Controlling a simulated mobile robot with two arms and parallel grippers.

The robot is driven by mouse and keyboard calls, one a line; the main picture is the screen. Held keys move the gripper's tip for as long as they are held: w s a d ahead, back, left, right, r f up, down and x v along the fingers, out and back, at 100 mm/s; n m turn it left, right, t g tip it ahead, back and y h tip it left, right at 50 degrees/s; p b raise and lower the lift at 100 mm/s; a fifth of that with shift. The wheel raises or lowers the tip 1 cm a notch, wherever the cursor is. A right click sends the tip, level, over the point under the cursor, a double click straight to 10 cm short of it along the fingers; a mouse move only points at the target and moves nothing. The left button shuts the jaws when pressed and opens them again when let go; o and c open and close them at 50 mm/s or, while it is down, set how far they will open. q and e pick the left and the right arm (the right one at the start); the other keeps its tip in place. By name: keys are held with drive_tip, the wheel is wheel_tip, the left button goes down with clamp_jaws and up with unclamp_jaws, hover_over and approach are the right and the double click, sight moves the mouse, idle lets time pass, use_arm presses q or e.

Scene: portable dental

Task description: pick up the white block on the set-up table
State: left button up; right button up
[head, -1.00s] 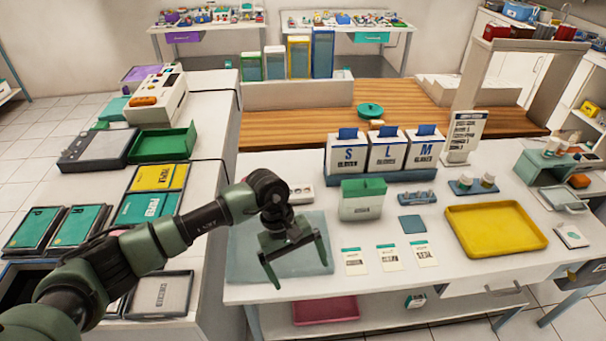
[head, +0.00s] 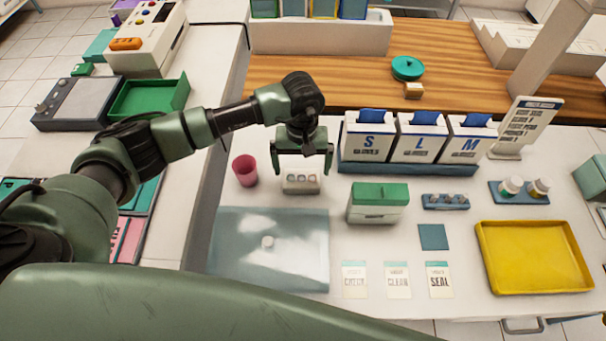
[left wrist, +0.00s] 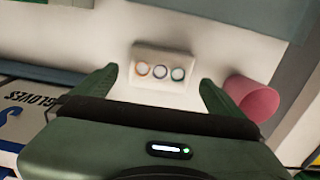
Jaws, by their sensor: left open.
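The white block (head: 300,182), with three small rings on its face, lies on the white set-up table behind the grey mat. It also shows in the left wrist view (left wrist: 164,72), ahead of the fingers. My left gripper (head: 302,168) points down at the block, open, with one finger towards each side of it. In the left wrist view, the block appears between and beyond the open fingers (left wrist: 158,80), with nothing held. I cannot tell the exact height of the fingertips over the table. My right gripper is not in view.
A pink cup (head: 245,170) stands close left of the block. Glove boxes (head: 366,137) stand to the right, and a green-lidded box (head: 378,203) stands nearer the front. A yellow tray (head: 530,262) is at right.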

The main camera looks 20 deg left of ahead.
sight(302, 180)
use_arm(q)
drive_tip(key=f+p, duration=0.1)
drive_tip(key=f, duration=0.1)
drive_tip(key=f+p, duration=0.1)
drive_tip(key=f, duration=0.1)
drive_tip(key=shift+w+a+f, duration=0.1)
drive_tip(key=shift+w+f, duration=0.1)
drive_tip(key=shift+f, duration=0.4)
drive_tip(key=c, duration=1.2)
drive_tip(key=shift+c, duration=0.6)
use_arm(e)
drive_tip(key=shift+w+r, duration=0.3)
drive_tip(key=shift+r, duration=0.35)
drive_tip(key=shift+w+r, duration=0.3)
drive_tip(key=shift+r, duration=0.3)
use_arm(q)
drive_tip(key=shift+r, duration=0.15)
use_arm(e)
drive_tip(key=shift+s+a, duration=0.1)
